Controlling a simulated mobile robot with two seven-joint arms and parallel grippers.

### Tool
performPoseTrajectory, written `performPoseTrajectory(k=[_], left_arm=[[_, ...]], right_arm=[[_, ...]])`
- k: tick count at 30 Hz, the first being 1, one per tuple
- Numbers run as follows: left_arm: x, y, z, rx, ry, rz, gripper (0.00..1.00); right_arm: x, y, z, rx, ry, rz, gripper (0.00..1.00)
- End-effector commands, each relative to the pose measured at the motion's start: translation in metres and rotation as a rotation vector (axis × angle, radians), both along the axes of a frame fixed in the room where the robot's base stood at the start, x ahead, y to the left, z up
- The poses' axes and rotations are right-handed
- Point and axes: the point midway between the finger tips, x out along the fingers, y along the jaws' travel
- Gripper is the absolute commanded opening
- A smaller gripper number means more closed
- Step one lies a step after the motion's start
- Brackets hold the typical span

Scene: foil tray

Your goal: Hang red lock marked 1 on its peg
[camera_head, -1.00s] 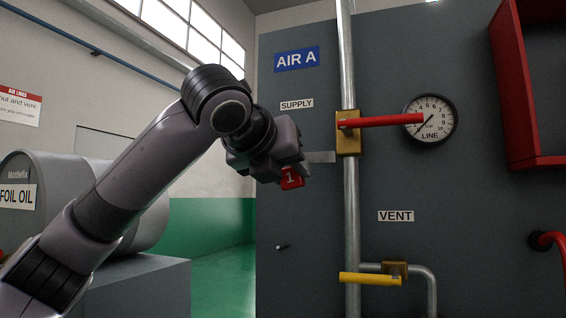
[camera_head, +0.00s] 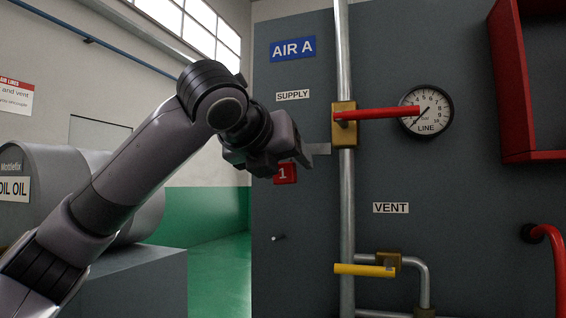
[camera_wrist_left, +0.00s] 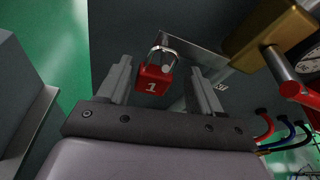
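The red lock marked 1 (camera_head: 285,174) shows just below my left gripper (camera_head: 284,161) in the head view. In the left wrist view the lock (camera_wrist_left: 153,79) is between the spread fingers of the left gripper (camera_wrist_left: 159,70), with a gap on each side. Its silver shackle overlaps the end of a grey metal plate (camera_wrist_left: 192,44); I cannot tell whether it passes through it. In the head view this plate (camera_head: 320,149) sticks out left of the supply valve. A small peg (camera_head: 278,238) stands out from the grey panel, below the lock. My right gripper is out of view.
The supply valve has a red handle (camera_head: 378,114) on a vertical pipe (camera_head: 347,210). A yellow vent handle (camera_head: 364,270) is lower down. A gauge (camera_head: 426,111) and a red open box (camera_head: 520,85) are to the right. The panel around the peg is clear.

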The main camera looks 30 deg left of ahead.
Motion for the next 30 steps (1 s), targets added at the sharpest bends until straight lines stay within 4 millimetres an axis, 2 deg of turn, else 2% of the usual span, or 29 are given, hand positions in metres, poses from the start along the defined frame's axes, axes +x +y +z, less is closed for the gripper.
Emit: performPoseTrajectory(k=[11, 22, 30], left_arm=[[-0.004, -0.001, 0.002, 0.000, -0.001, -0.001, 0.70], [-0.056, -0.010, 0.018, 0.001, -0.002, -0.002, 0.70], [-0.068, -0.012, 0.021, 0.000, -0.001, -0.001, 0.70]], right_arm=[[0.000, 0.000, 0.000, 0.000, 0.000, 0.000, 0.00], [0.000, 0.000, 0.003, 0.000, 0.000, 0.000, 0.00], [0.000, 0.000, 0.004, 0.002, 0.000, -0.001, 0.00]])
